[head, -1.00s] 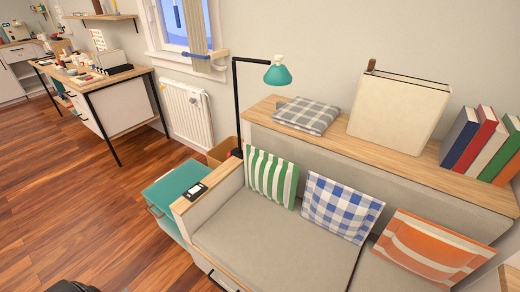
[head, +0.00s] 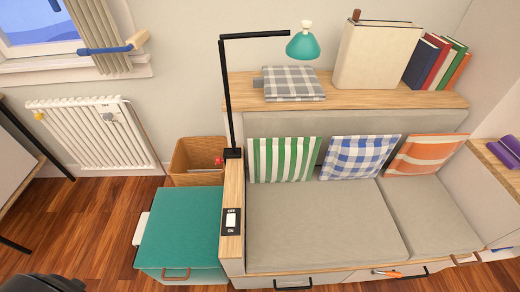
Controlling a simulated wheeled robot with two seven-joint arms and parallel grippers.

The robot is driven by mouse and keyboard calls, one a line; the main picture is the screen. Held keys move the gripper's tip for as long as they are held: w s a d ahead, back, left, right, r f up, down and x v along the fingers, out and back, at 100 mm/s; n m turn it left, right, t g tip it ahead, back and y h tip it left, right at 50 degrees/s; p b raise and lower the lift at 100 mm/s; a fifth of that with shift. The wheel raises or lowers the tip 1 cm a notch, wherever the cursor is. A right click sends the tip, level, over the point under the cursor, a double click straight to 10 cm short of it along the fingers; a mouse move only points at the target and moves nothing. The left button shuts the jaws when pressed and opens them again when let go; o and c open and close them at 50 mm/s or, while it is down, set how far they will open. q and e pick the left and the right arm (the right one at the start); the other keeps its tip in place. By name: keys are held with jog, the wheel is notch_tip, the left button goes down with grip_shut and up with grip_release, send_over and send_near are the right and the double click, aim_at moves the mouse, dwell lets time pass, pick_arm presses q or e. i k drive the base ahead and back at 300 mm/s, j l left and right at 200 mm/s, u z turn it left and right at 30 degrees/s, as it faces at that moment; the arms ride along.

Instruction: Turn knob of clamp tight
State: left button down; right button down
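A black desk lamp (head: 226,95) with a teal shade stands at the back of the wooden armrest, its small black base (head: 233,153) at the armrest's edge. A small red knob-like part (head: 219,160) shows just left of this base, in front of the cardboard box; whether it belongs to a lamp clamp is too small to tell. Neither of my grippers is recognisable; only a dark part of mine shows at the bottom left corner.
An OFF/ON switch (head: 231,221) lies on the armrest. The cushioned bench (head: 320,225) fills the right. A white radiator (head: 95,130) is at left. Wooden floor (head: 85,215) is clear before it.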

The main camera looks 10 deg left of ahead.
aim_at(219, 160)
jog(key=k+j, duration=0.15)
jog(key=j, duration=0.2)
jog(key=k+j, duration=0.15)
jog(key=j, duration=0.2)
jog(key=k+j, duration=0.1)
jog(key=j, duration=0.3)
jog(key=k+j, duration=0.15)
jog(key=j, duration=0.2)
jog(key=k+j, duration=0.15)
jog(key=j, duration=0.2)
jog(key=k, duration=0.25)
